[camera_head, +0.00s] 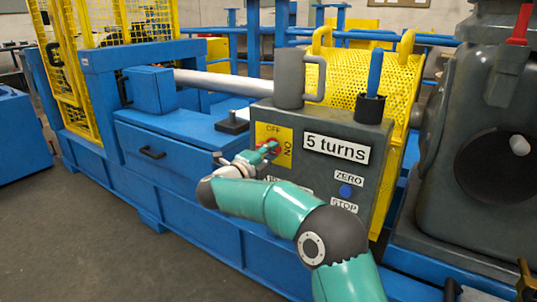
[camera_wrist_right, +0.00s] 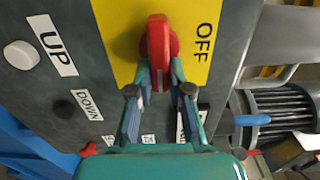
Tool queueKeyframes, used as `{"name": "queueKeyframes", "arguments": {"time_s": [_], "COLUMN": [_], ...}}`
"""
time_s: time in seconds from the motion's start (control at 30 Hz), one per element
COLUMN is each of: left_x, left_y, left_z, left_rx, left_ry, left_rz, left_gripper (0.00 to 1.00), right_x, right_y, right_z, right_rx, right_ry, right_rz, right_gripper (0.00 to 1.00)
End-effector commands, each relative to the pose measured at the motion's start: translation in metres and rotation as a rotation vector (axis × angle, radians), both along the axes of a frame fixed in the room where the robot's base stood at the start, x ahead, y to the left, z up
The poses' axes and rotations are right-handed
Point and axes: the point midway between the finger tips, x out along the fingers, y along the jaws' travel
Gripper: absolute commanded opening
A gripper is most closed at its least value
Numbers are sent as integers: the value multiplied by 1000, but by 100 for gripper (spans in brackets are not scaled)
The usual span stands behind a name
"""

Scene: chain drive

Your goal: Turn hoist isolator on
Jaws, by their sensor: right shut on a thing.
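The hoist isolator is a red handle (camera_head: 269,147) on a yellow plate (camera_head: 285,134) on the grey control box. OFF is printed at the plate's top and ON at its right side in the head view. My right gripper (camera_head: 259,153) reaches it from the front left. In the wrist view my right gripper (camera_wrist_right: 160,78) has its fingers closed on the lower end of the red handle (camera_wrist_right: 158,42). There the handle runs up and down, with OFF to its right, so it does not point at OFF. ON is hidden there. My left gripper is out of view.
A "5 turns" sign (camera_head: 336,146), a blue button (camera_head: 345,190) and ZERO and STOP labels share the panel. A grey mug (camera_head: 289,80) and a black holder with a blue handle (camera_head: 374,75) stand on top. UP and DOWN buttons show in the wrist view (camera_wrist_right: 22,54).

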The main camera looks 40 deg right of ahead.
Motion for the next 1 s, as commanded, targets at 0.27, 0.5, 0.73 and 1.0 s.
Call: {"name": "queueKeyframes", "arguments": {"time_s": [0.27, 0.5, 0.73, 1.0], "left_x": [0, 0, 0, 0], "left_y": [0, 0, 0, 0], "left_z": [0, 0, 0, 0], "left_rx": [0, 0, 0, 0], "left_ry": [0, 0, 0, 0], "left_rz": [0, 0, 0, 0], "left_gripper": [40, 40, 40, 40], "right_x": [-2, -2, -10, -31], "right_y": [-3, -1, 21, 71], "right_z": [-2, -2, -2, -2], "right_rx": [4, 2, 2, 2], "right_ry": [2, 2, 2, 2], "right_rz": [-12, -7, -4, -4], "right_gripper": [44, 44, 44, 44]}}
